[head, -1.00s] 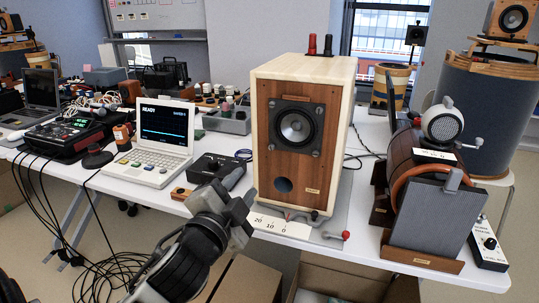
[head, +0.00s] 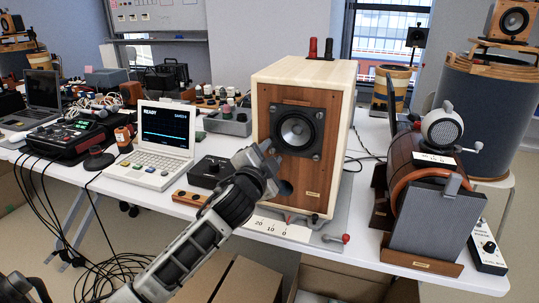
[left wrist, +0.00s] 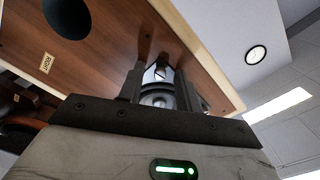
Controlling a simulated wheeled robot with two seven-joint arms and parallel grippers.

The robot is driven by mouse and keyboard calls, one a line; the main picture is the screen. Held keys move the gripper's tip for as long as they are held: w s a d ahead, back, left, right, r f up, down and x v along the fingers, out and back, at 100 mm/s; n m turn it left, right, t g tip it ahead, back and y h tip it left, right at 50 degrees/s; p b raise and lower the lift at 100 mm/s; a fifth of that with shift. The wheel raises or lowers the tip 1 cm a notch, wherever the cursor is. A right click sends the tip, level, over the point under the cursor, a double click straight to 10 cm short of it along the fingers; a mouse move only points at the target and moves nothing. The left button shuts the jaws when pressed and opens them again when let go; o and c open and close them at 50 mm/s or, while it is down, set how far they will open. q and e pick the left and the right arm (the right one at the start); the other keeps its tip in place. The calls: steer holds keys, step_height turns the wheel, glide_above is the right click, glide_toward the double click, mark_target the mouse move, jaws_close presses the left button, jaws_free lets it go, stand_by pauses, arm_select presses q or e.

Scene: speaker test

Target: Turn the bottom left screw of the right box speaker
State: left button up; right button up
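The right box speaker (head: 295,195) stands on the table, with a wooden front and pale sides. Its driver (head: 297,130) sits in a dark square frame with corner screws; my gripper covers the frame's bottom left corner. My left gripper (head: 272,158) is raised against the speaker front there, above the port. In the left wrist view, my two fingers (left wrist: 158,88) stand apart on either side of a silver round part (left wrist: 156,74), probably the screw head. I cannot tell whether they touch it. The speaker's wooden front (left wrist: 110,45) is close behind. My right gripper is not in view.
A paper scale (head: 278,229) and a red-knobbed lever (head: 345,238) lie by the speaker's foot. A black control box (head: 208,171) and a laptop (head: 160,145) stand left of it. A large wooden drum-like device (head: 425,190) stands close on the right.

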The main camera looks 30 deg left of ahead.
arm_select(q)
jaws_close()
